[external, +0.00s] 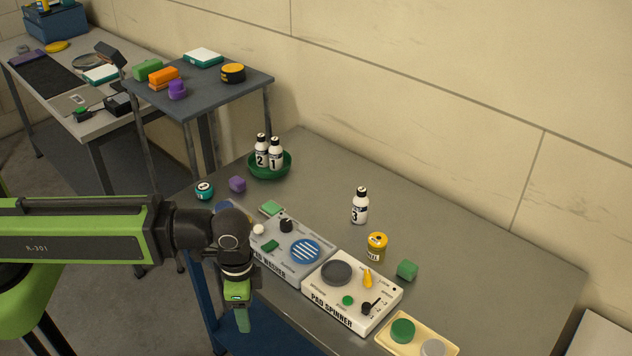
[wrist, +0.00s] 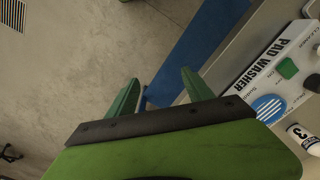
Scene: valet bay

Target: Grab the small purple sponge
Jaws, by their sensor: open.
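A small purple block (external: 237,184), sponge-like, sits on the near grey table, right of a teal-lidded jar and left of the green bowl. A second purple item (external: 177,90) with a rounded top lies on the dark raised table behind; I cannot tell for sure which is the sponge. My gripper (external: 240,318) hangs pointing down off the table's front left edge, well in front of the near purple block. In the wrist view its two green fingers (wrist: 160,80) are apart with nothing between them. Neither purple thing shows in the wrist view.
The pad washer (external: 287,260) and pad spinner (external: 347,308) line the near table's front edge. The green bowl (external: 286,171) holds bottles 1 and 2. The table's back right is clear.

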